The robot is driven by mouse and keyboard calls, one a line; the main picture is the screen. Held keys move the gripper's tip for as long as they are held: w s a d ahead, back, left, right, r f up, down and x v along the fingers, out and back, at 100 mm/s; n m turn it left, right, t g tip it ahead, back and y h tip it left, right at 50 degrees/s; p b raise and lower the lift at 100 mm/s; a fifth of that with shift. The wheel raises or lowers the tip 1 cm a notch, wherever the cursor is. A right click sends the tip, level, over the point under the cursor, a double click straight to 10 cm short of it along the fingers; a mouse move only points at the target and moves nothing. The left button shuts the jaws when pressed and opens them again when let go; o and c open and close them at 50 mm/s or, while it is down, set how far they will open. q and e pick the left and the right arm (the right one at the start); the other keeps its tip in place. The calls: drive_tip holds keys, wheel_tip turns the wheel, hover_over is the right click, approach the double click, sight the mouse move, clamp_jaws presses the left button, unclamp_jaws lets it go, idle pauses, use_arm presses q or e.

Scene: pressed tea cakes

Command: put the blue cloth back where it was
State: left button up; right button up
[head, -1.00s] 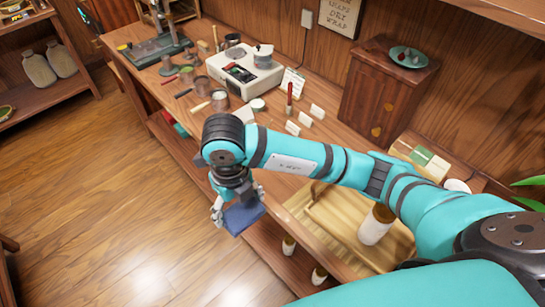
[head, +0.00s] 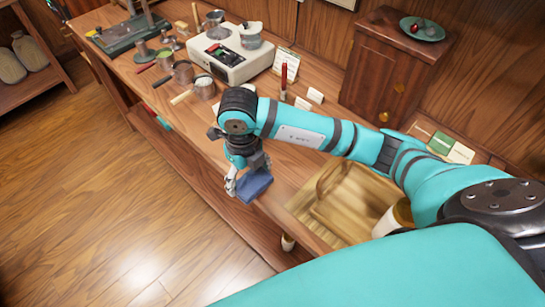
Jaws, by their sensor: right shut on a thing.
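My right gripper (head: 246,183) is shut on the blue cloth (head: 254,187), a dark blue folded piece. The cloth hangs at the front edge of the wooden workbench (head: 205,152), in front of my teal right arm. I cannot tell whether the cloth touches the bench top or is held above it. The gripper hides part of the cloth. My left gripper is not in view.
Metal cups (head: 204,87), a white machine (head: 226,62) and small white cards stand farther back. A dark wooden cabinet (head: 385,65) is at the wall. Open floor lies left.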

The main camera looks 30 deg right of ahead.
sight(272, 166)
drive_tip(key=w+d, duration=0.1)
drive_tip(key=d, duration=0.1)
drive_tip(key=w+d+p, duration=0.1)
drive_tip(key=d, duration=0.2)
drive_tip(key=w+d+p, duration=0.1)
drive_tip(key=d, duration=0.2)
drive_tip(key=shift+w+f, duration=0.3)
drive_tip(key=shift+f, duration=0.05)
drive_tip(key=f+p, duration=0.1)
drive_tip(key=f, duration=0.2)
drive_tip(key=shift+w+d+p, duration=0.1)
drive_tip(key=shift+d+p, duration=0.2)
drive_tip(key=shift+p, duration=0.05)
drive_tip(key=shift+f, duration=0.3)
drive_tip(key=shift+f, duration=0.2)
drive_tip(key=o, duration=1)
drive_tip(key=shift+r, duration=0.1)
